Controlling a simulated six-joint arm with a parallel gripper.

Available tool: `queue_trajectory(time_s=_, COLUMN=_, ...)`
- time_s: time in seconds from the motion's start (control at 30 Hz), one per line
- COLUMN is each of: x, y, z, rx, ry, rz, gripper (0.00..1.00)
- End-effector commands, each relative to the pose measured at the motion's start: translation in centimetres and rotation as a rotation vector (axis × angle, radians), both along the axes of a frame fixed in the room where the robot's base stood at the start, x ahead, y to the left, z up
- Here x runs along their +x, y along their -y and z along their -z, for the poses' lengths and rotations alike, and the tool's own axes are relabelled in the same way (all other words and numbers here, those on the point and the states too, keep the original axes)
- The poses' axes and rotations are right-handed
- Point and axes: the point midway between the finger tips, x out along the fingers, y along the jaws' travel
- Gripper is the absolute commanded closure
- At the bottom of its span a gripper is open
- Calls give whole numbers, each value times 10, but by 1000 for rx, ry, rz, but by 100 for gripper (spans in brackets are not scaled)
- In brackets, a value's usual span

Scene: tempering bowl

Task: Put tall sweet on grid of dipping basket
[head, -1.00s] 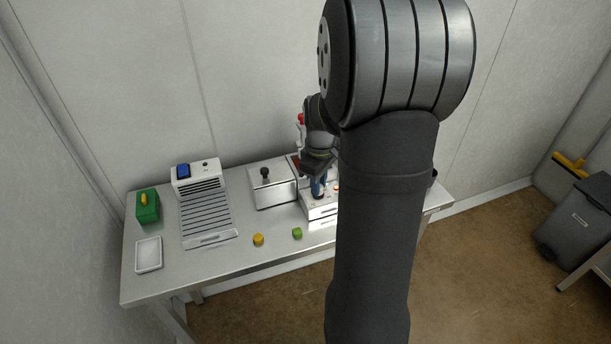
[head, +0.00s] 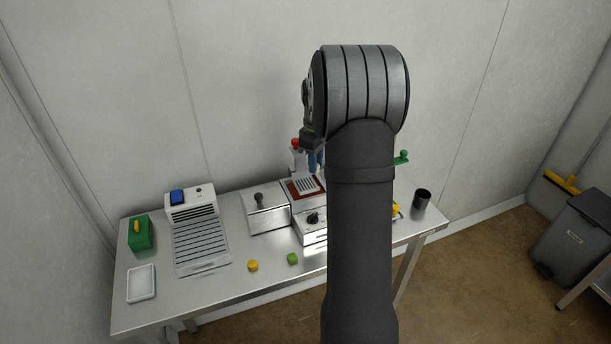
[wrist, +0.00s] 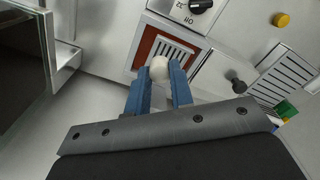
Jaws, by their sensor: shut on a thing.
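My gripper (wrist: 158,88) has blue fingers and is shut on a cream, round-ended piece (wrist: 158,67), which I take for the tall sweet. The wrist view sees it nearly end-on, so its height does not show. The dipping basket's pale slotted grid (wrist: 177,52) lies over a red-brown bath, beyond the fingertips in that view; the sweet overlaps its edge in the picture. The grid also shows in the head view (head: 306,185). There, my blue fingers (head: 315,161) are above and behind the grid, partly hidden by my arm, and the sweet cannot be made out.
A lidded steel box (head: 268,212) stands left of the bath, and a slatted cooling unit (head: 201,241) farther left. A yellow sweet (head: 253,266) and a green sweet (head: 292,258) lie in front. A dark cup (head: 421,204) stands right. A red knob (head: 296,142) rises behind the bath.

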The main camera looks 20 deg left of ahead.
Motion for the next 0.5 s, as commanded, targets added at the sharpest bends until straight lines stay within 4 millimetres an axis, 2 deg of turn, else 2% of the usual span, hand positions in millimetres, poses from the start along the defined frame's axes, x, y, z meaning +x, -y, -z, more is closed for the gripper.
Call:
queue_trajectory(time_s=0.1, x=0, y=-21, z=13, rx=-1, ry=-1, rz=-2, gripper=100)
queue_trajectory(time_s=0.2, x=1, y=-29, z=17, rx=0, ry=0, rz=0, gripper=100)
queue_trajectory(time_s=0.37, x=1, y=-32, z=26, rx=-1, ry=-1, rz=1, gripper=100)
queue_trajectory(time_s=0.5, x=0, y=-31, z=47, rx=-2, ry=-2, rz=1, gripper=100)
